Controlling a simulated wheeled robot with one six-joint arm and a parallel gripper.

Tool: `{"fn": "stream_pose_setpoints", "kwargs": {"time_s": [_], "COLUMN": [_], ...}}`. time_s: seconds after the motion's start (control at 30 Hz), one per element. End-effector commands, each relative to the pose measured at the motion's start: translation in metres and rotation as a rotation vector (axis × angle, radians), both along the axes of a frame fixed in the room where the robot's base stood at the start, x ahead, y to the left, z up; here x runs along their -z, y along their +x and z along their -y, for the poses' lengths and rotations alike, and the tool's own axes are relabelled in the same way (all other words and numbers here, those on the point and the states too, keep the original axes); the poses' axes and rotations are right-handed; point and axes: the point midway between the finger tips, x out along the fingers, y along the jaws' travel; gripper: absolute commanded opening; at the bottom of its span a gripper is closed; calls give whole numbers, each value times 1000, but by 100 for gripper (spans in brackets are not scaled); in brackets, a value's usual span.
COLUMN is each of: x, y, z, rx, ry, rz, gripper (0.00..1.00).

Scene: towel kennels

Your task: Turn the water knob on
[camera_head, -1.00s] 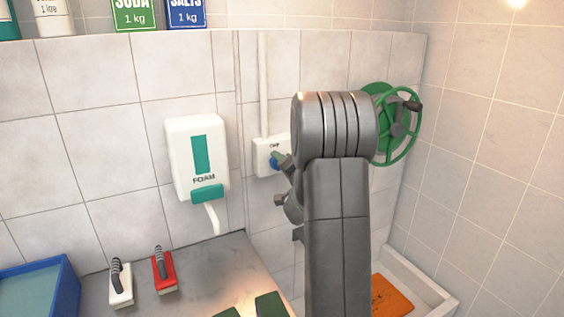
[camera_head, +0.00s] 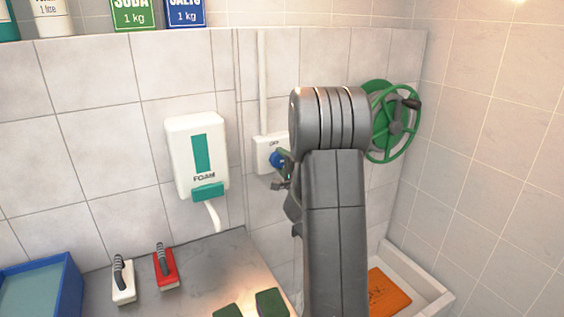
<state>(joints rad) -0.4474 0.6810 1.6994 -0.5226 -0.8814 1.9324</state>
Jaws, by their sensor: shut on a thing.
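A white foam dispenser (camera_head: 197,157) hangs left of the box. A green hose reel (camera_head: 392,122) is on the wall to the right. A white-and-black brush (camera_head: 122,281) and a red brush (camera_head: 165,268) lie on the grey counter (camera_head: 205,262), beside a blue tray (camera_head: 72,284).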

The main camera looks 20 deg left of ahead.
Motion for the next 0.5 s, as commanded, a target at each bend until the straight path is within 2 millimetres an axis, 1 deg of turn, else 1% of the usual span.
{"fn": "stream_pose_setpoints", "kwargs": {"time_s": [0.37,0.4,0.5], "x": [1,1,1], "y": [0,0,0], "z": [0,0,0], "rx": [1,1,1], "ry": [3,3,3], "rz": [-7,-7,-7], "gripper": [26,51,70]}}
